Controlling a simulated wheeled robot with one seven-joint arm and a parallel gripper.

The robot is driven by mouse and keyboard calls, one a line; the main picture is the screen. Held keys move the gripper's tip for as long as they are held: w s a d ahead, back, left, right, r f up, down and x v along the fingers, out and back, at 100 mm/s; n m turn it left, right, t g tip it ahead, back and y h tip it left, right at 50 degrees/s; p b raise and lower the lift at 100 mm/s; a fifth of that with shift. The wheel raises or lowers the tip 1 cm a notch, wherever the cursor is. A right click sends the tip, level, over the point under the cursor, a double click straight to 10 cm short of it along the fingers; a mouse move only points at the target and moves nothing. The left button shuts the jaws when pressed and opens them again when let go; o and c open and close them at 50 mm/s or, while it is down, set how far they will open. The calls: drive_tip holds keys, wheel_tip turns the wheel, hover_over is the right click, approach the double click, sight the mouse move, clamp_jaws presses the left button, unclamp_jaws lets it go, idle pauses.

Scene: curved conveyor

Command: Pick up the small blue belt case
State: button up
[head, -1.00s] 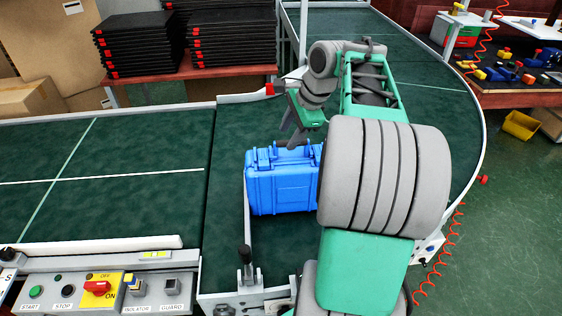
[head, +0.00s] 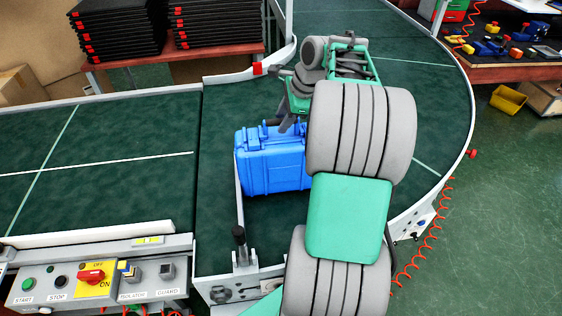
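The blue case (head: 270,166) stands on the green conveyor belt (head: 225,110), near the belt's inner edge. My arm covers its right end. My gripper (head: 284,124) is at the top of the case, near its handle, pointing down. The fingers are small and partly hidden by my arm, so I cannot tell whether they are open or shut, or whether they touch the handle.
A control panel (head: 95,282) with buttons and a red switch is at the lower left. A black-knobbed lever (head: 239,240) stands in front of the case. Black trays (head: 120,30) are stacked behind on a shelf. The belt left of the case is clear.

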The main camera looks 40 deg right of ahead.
clamp_jaws()
idle(1.0)
drive_tip(key=shift+r, duration=0.1)
